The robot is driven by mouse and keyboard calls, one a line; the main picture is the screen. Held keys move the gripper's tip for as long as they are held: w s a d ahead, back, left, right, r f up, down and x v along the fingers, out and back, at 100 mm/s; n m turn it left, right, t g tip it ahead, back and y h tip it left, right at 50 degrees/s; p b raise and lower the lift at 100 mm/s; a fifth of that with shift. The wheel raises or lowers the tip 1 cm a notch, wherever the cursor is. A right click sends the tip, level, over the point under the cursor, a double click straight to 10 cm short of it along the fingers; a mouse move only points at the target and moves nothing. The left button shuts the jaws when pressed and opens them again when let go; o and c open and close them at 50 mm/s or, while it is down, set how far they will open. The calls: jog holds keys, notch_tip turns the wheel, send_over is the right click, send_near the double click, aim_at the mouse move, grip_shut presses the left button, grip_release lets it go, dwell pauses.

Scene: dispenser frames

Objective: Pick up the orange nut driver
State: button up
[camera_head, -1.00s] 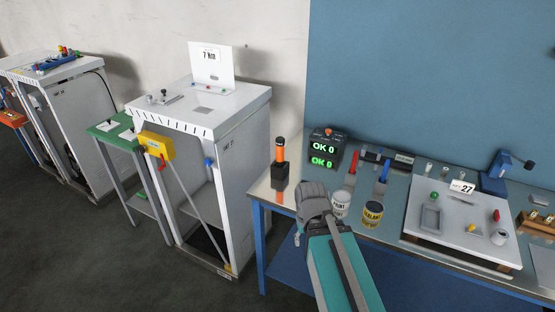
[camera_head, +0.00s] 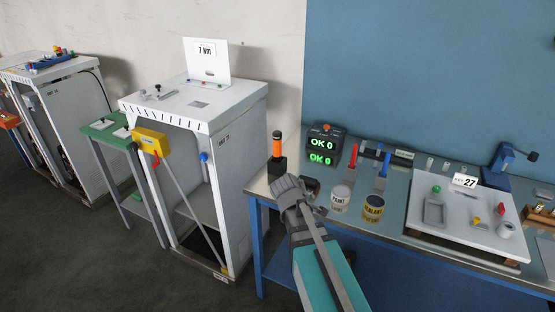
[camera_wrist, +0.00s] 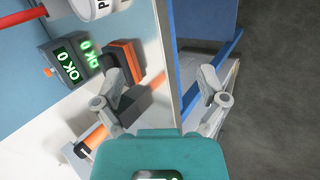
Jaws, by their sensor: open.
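The orange nut driver (camera_head: 277,147) stands upright in a black block (camera_head: 277,167) at the left end of the bench. It has an orange band and a dark top. In the wrist view the orange driver (camera_wrist: 96,137) and its black block (camera_wrist: 138,104) lie at the lower left, partly behind the left finger. My gripper (camera_head: 289,187) is just right of and in front of the block in the head view. In the wrist view my gripper (camera_wrist: 165,95) shows its two fingers spread, with nothing held; the bench edge shows between them.
Paint (camera_head: 341,196) and sealant (camera_head: 373,207) cans stand right of my gripper. A small dark box with orange (camera_wrist: 124,58) lies near the left finger. A white cabinet (camera_head: 240,150) stands left of the bench.

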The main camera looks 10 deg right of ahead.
aim_at(276, 151)
jog(key=w+n+t+h+b, duration=0.1)
jog(key=w+n, duration=0.2)
jog(key=w+a+n+t+h+b, duration=0.1)
jog(key=w+n+t+b, duration=0.1)
jog(key=w+n, duration=0.1)
jog(key=w+a+n+t+h+b, duration=0.1)
jog(key=w+n+t+b, duration=0.1)
jog(key=w, duration=0.3)
jog(key=shift+w+a+r+n, duration=0.1)
jog(key=shift+w+r+n, duration=0.15)
jog(key=shift+n, duration=0.65)
jog(key=w+a+r+n+t+y+b, duration=0.1)
jog(key=w+a+n+t+b, duration=0.3)
jog(key=n, duration=0.8)
jog(key=w+a+r+t, duration=0.1)
jog(key=w+a+t, duration=0.1)
jog(key=w+a, duration=0.2)
jog(key=shift+w+r+n+y+b, duration=0.15)
jog(key=shift+r+n+y+b, duration=0.15)
jog(key=shift+b, duration=0.05)
jog(key=shift+w, duration=0.1)
jog(key=shift+x, duration=4.2)
jog(key=shift+d+r, duration=0.1)
jog(key=shift+r, duration=0.05)
jog(key=shift+r+x, duration=0.2)
jog(key=shift+x, duration=2.4)
